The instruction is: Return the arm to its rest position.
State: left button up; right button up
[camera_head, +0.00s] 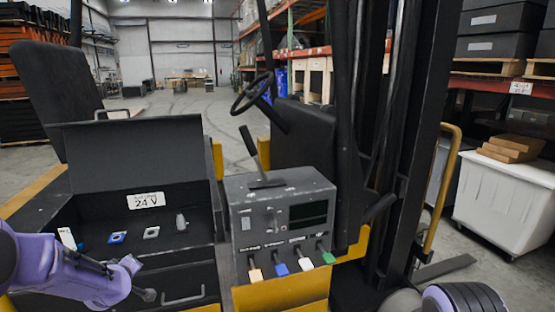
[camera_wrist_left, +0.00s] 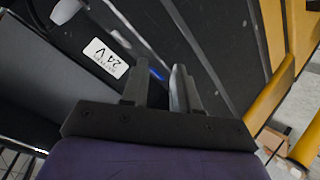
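My left arm (camera_head: 85,280) comes in from the lower left, in front of the open dark compartment (camera_head: 90,205) of the forklift. Its gripper (camera_head: 148,295) is low near the compartment's front, small and partly hidden in the head view. In the left wrist view the two dark fingers of the left gripper (camera_wrist_left: 159,88) stand apart with nothing held between them. A bit of blue shows beyond the fingertips. My right gripper is not in view; part of my right arm (camera_head: 465,300) seems to show at the bottom right.
Small blue, white and grey parts lie in the compartment. A grey control console (camera_head: 285,215) with coloured tabs stands to the right. The mast (camera_head: 400,130), steering wheel (camera_head: 252,93) and a white bin (camera_head: 505,205) are further right or behind.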

pick_arm(q)
jog(key=s+d+f+m+g+b, duration=0.15)
jog(key=s+d+f, duration=0.25)
jog(key=s+f, duration=0.55)
jog(key=s+d+f+m+g+b, duration=0.1)
jog(key=s+d+f+b, duration=0.15)
jog(key=s+f, duration=0.7)
jog(key=s+d+f+m+g+b, duration=0.1)
jog(key=s+f, duration=0.3)
jog(key=s, duration=0.4)
jog(key=s+d+f+m+g+b, duration=0.1)
jog(key=s+d+f+g, duration=0.1)
jog(key=s+f, duration=0.3)
jog(key=s+d+f+m+g+h+b, duration=0.1)
jog(key=s+f, duration=0.4)
jog(key=s, duration=0.6)
jog(key=shift+d+g+b, duration=0.55)
jog(key=shift+d, duration=0.6)
